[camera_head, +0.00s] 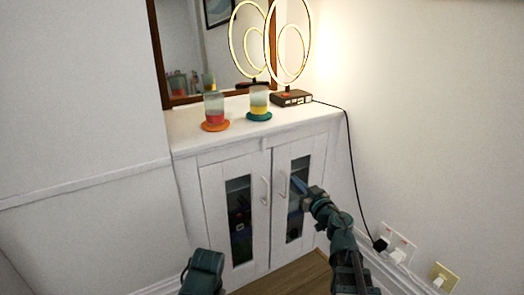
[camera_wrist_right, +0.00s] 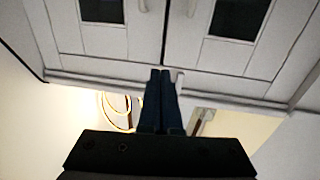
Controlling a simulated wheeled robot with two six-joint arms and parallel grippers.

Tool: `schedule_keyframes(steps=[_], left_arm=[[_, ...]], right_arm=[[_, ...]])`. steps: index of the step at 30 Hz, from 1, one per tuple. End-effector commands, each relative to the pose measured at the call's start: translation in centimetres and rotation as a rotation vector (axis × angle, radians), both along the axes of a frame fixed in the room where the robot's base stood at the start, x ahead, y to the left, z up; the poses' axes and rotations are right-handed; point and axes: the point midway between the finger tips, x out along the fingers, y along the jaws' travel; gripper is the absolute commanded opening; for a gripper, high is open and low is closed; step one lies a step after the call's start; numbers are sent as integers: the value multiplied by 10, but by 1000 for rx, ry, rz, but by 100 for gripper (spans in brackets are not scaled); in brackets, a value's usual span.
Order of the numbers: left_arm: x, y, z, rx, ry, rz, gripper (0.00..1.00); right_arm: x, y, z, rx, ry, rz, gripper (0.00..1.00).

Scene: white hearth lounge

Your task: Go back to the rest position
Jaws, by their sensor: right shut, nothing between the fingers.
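My right gripper (camera_head: 298,185) is in front of the right door of the white cabinet (camera_head: 187,205), near that door's handle (camera_head: 282,184). Its two dark fingers also show side by side in the right wrist view (camera_wrist_right: 160,92), shut with nothing between them. I cannot tell from the head view whether the fingertips touch the door. Both cabinet doors look closed. Part of my left arm (camera_head: 203,272) shows at the bottom, but its gripper is not visible.
On the cabinet top stand a red-and-grey cup (camera_head: 214,108) on an orange coaster (camera_head: 215,126), a yellow-and-grey cup (camera_head: 259,99) on a teal coaster (camera_head: 259,116), and a lit ring lamp (camera_head: 292,98). Its cord (camera_head: 350,165) runs down to wall sockets (camera_head: 399,248). A mirror (camera_head: 188,45) stands behind.

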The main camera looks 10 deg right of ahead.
Motion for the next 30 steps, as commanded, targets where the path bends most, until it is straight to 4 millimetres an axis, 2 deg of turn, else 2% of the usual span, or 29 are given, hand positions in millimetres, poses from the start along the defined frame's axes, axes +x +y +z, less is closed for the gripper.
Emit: schedule_keyframes(steps=[4, 8, 11, 14, 17, 20, 24, 27, 30], left_arm=[[0, 0, 4, 0, 0, 0, 100], [0, 0, 9, 0, 0, 0, 100], [0, 0, 13, 1, 0, 0, 100], [0, 0, 17, 1, 1, 0, 100], [0, 0, 20, 1, 1, 0, 100], [0, 0, 24, 2, 0, 0, 100], [0, 0, 29, 2, 0, 0, 100], [0, 1, 31, 2, 0, 0, 100], [0, 1, 33, 2, 0, 0, 100]], right_arm=[[5, 1, 11, -4, -35, -92, 0], [8, -4, 16, -16, -33, -280, 0], [2, -5, 2, -32, 48, -426, 0], [-11, 0, -25, -61, 194, -537, 0], [-33, 16, -61, -104, 392, -597, 0], [-66, 43, -100, -168, 630, -596, 0], [-126, 93, -148, -281, 971, -484, 0], [-168, 125, -168, -358, 1165, -366, 0], [-207, 152, -178, -427, 1320, -239, 0]])
